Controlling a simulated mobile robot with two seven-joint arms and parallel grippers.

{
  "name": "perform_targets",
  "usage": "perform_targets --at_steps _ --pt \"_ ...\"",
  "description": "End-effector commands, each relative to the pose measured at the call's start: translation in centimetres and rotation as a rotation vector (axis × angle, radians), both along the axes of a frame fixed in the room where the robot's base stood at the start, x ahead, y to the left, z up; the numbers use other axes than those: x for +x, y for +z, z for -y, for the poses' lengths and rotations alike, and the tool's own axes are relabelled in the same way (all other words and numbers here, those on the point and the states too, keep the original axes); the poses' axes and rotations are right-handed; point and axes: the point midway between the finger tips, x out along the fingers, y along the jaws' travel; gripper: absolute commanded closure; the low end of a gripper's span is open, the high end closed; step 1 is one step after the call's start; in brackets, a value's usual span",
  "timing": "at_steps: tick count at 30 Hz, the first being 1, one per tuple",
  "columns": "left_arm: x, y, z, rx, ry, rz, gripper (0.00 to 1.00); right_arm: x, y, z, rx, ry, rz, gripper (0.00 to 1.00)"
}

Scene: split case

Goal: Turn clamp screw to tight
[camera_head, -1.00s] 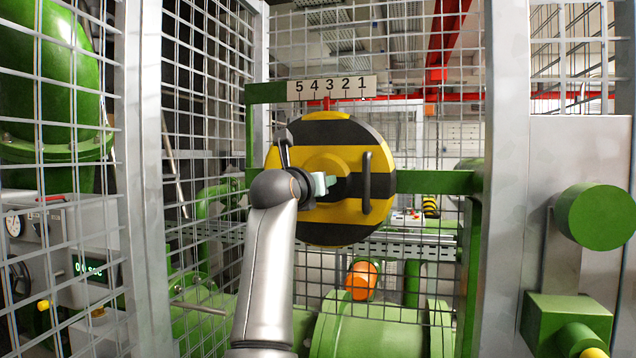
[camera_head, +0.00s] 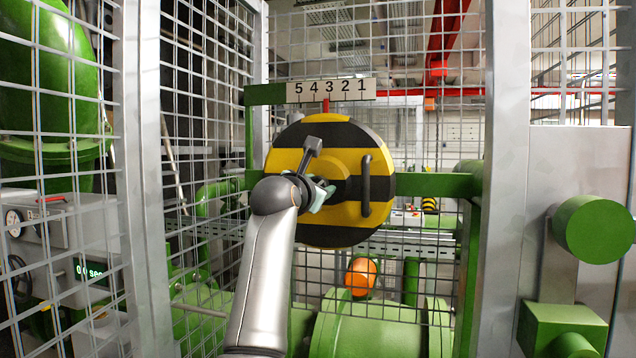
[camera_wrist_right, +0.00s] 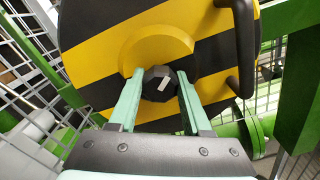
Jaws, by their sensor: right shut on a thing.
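The clamp screw (camera_wrist_right: 158,85) is a dark faceted knob with a pale mark on its face. It sits at the yellow hub of a round yellow-and-black striped disc (camera_head: 340,231), which also shows in the wrist view (camera_wrist_right: 110,62). My right gripper (camera_wrist_right: 160,88) has its pale green fingers on both sides of the knob and is shut on it. In the head view my right gripper (camera_head: 322,197) is in front of the disc's centre, and it and the wrist mostly hide the knob. My left gripper is not in view.
A scale plate (camera_head: 331,90) marked 5 to 1 stands above the disc, with a red pointer (camera_head: 326,104) near 3. A black bar handle (camera_head: 366,186) is right of the hub. Wire mesh and grey posts (camera_head: 506,180) flank the opening; green pipework lies below.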

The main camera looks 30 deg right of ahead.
Motion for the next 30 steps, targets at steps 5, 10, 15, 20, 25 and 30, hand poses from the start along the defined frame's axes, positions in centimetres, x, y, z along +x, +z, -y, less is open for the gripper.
perform_targets --at_steps 5,10,15,20,25,30 --pt "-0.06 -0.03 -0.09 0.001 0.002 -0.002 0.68 -0.04 -0.04 0.04 0.111 0.000 0.128 1.00" --pt "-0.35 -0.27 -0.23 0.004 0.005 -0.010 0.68 -0.06 -0.09 0.05 0.216 0.000 0.251 1.00" --pt "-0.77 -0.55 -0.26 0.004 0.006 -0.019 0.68 -0.08 -0.12 0.07 0.320 -0.001 0.373 1.00" --pt "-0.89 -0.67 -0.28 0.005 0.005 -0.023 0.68 -0.08 -0.16 0.07 0.419 -0.001 0.489 1.00" --pt "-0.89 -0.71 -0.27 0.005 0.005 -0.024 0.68 -0.09 -0.20 0.08 0.524 -0.001 0.611 1.00" --pt "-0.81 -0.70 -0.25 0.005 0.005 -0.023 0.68 -0.10 -0.25 0.09 0.628 -0.001 0.735 1.00"
